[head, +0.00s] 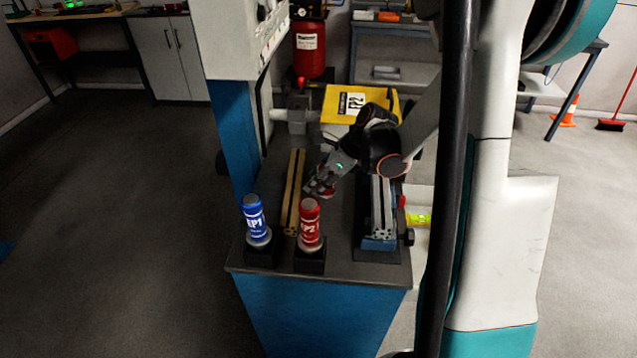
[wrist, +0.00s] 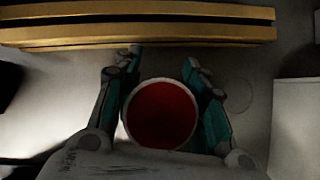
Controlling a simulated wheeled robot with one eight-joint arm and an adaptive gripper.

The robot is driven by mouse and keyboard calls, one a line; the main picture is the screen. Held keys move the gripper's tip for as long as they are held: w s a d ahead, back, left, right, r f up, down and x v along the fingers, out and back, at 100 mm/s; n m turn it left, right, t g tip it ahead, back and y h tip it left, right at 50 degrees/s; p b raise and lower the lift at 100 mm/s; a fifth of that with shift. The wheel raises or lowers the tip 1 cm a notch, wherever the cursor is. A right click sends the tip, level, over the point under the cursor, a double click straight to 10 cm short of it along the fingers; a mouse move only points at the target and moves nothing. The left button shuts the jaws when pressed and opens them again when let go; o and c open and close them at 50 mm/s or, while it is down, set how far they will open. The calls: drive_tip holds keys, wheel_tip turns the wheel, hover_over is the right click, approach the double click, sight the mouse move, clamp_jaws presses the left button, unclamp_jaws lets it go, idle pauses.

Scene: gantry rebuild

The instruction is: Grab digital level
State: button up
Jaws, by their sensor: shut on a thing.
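My gripper (head: 312,192) is low over the dark bench top, beside the brass-coloured rails and just behind the red EP2 canister. In the wrist view, its two fingers (wrist: 162,95) lie on either side of a round red thing (wrist: 160,115) with a pale rim, gripping it. Only its round face shows clearly, and I cannot tell whether it is the digital level. In the head view, a bit of red shows at the fingers. No other thing in view is clearly a digital level.
The red EP2 canister (head: 310,228) and blue EP1 canister (head: 255,220) stand upright in black holders at the bench's front. The rails (head: 293,185) run beside my gripper. A grey slotted block (head: 381,208) stands right, a yellow part (head: 335,105) behind.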

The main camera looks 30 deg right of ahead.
drive_tip(key=shift+f, duration=0.15)
drive_tip(key=o, duration=1.2)
drive_tip(key=shift+c, duration=0.2)
drive_tip(key=shift+r, duration=0.4)
drive_tip(key=p+v, duration=0.3)
drive_tip(key=v, duration=0.8)
drive_tip(key=shift+p, duration=0.3)
drive_tip(key=shift+o, duration=0.8)
drive_tip(key=shift+s+d+r, duration=0.1)
drive_tip(key=shift+s+r, duration=0.1)
drive_tip(key=shift+r, duration=0.1)
